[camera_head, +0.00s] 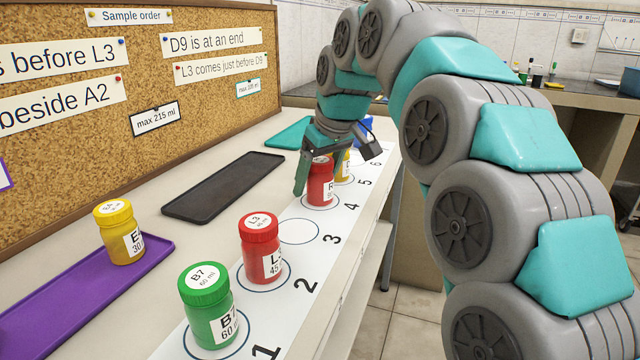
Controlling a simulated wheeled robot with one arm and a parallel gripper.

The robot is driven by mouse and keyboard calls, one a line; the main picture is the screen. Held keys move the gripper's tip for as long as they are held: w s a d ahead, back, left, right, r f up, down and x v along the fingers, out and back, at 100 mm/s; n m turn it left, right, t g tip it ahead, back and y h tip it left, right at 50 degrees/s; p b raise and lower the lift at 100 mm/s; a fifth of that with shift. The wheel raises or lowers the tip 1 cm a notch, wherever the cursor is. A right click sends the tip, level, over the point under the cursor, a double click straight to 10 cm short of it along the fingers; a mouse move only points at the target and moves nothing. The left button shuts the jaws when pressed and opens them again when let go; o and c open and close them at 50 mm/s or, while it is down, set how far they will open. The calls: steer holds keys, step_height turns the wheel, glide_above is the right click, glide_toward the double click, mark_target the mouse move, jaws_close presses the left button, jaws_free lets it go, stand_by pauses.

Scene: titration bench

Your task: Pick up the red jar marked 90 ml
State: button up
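A red jar with a label starting with R (320,184) stands upright on circle 4 of the white numbered strip (298,265). Its volume is not readable here, and my gripper hides part of its lid. My gripper (317,172) points down over this jar, with one finger along its left side. Another red jar, marked L3 and 45 ml (260,250), stands on circle 2.
A green jar B7 (207,305) stands on circle 1, and circle 3 is empty. A yellow jar (342,165) and a blue one (365,128) stand beyond the R jar. A yellow jar (119,232) is on the purple tray (60,300). The black tray (222,186) is empty.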

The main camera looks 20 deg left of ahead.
steer(key=c, duration=1.1)
steer(key=shift+c, duration=0.2)
steer(key=shift+r, duration=0.1)
